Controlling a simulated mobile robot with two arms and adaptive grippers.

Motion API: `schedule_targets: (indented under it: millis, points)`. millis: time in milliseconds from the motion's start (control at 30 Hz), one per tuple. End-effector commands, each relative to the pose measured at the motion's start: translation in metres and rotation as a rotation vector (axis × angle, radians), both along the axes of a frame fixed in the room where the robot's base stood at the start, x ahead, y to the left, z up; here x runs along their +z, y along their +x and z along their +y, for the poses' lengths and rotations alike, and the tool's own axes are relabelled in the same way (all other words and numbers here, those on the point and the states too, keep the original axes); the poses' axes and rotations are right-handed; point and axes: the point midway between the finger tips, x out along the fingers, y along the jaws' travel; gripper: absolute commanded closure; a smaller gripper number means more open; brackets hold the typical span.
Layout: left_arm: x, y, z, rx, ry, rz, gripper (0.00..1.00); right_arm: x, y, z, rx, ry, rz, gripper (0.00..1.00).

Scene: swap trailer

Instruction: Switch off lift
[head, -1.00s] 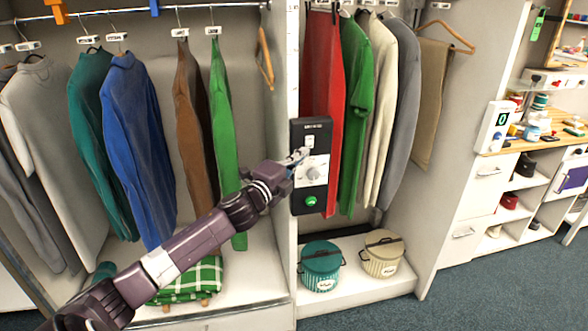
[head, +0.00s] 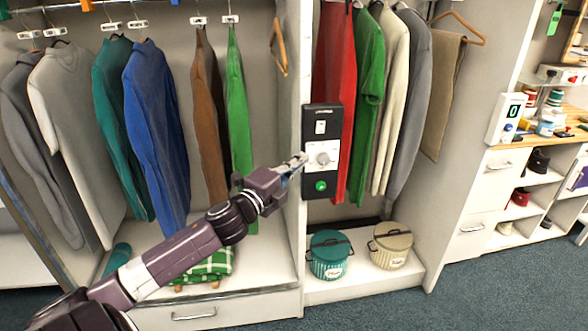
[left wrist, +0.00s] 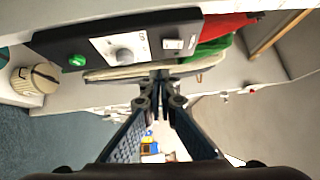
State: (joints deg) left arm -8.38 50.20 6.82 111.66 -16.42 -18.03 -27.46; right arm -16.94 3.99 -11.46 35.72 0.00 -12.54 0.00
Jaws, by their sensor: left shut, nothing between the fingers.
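A tall black control panel (head: 309,140) is fixed to the white divider of the wardrobe. It carries a white rocker switch (head: 320,127) at the top, a round knob (head: 323,158) on a pale plate in the middle and a green button (head: 320,185) at the bottom. The panel also shows in the left wrist view, turned sideways, with its rocker switch (left wrist: 173,44) at the right. My left gripper (head: 301,161) is shut and empty, its tips just left of the knob and below the switch. Contact and switch position cannot be told. My right gripper is not in view.
Clothes hang on both sides of the panel, including a green garment (head: 238,110) and a red one (head: 334,70). A teal basket (head: 329,262) and a beige basket (head: 391,252) stand on the shelf below. Blue floor is clear in front.

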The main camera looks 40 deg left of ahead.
Motion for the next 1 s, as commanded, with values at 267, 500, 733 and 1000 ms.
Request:
schedule_targets:
  millis: [267,500,733,1000]
  points:
    - [-0.003,-0.022,-0.002,0.0,-0.001,0.0,1.0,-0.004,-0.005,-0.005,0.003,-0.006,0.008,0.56]
    - [-0.003,-0.025,-0.002,0.0,-0.001,0.0,1.0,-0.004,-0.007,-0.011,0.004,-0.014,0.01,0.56]
    - [-0.003,-0.025,-0.002,0.0,-0.001,0.0,1.0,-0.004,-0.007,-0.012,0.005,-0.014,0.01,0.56]
    - [-0.006,-0.025,0.0,0.004,-0.007,0.004,1.0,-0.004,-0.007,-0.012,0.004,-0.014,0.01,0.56]
